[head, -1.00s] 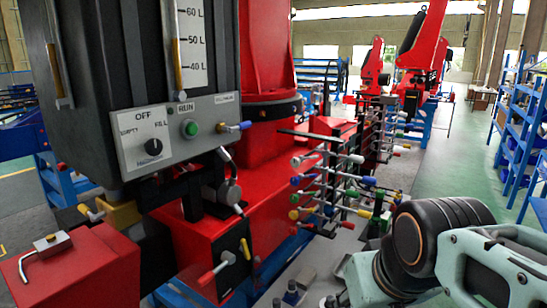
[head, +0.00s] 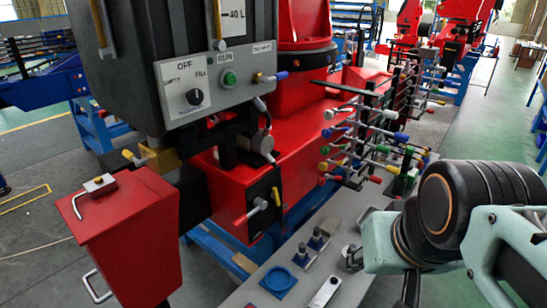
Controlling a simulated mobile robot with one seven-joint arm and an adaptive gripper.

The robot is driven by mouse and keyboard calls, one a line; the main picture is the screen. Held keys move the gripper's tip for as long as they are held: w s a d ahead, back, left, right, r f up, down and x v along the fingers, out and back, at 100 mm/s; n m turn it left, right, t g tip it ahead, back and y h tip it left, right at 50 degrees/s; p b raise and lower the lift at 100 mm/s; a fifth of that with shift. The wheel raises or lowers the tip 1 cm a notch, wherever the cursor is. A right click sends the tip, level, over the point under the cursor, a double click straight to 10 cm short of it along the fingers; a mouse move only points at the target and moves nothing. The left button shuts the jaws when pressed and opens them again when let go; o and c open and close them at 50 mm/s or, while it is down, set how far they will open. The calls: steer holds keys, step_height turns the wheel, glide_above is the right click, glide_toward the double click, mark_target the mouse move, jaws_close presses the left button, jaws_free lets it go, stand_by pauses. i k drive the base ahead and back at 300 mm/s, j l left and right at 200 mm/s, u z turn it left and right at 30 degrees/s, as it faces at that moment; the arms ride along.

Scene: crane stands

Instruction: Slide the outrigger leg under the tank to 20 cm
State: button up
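The dark grey tank (head: 130,75) stands at the upper left, with a white litre scale and a grey control panel (head: 212,85) on its front. Below and left of it is a red box-shaped part (head: 125,235), which looks like the outrigger leg. It has a silver latch with a bent lever (head: 98,188) on top and a bare metal handle (head: 93,286) low on its side. A yellow bracket (head: 160,160) sits between it and the tank. I see no centimetre scale. My arm's teal and black links fill the lower right; my gripper is not in view.
A red crane base (head: 235,195) with a red-tipped lever (head: 250,212) stands under the tank. Right of it is a rack of colour-tipped valve levers (head: 360,140). Floor is free at lower left.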

mark_target(131, 224)
steer(key=k+j+u, duration=0.2)
steer(key=j+u, duration=0.25)
steer(key=k+j+u, duration=0.1)
steer(key=j+u, duration=0.3)
steer(key=k+j+u, duration=0.1)
steer(key=j+u, duration=0.2)
steer(key=u, duration=0.15)
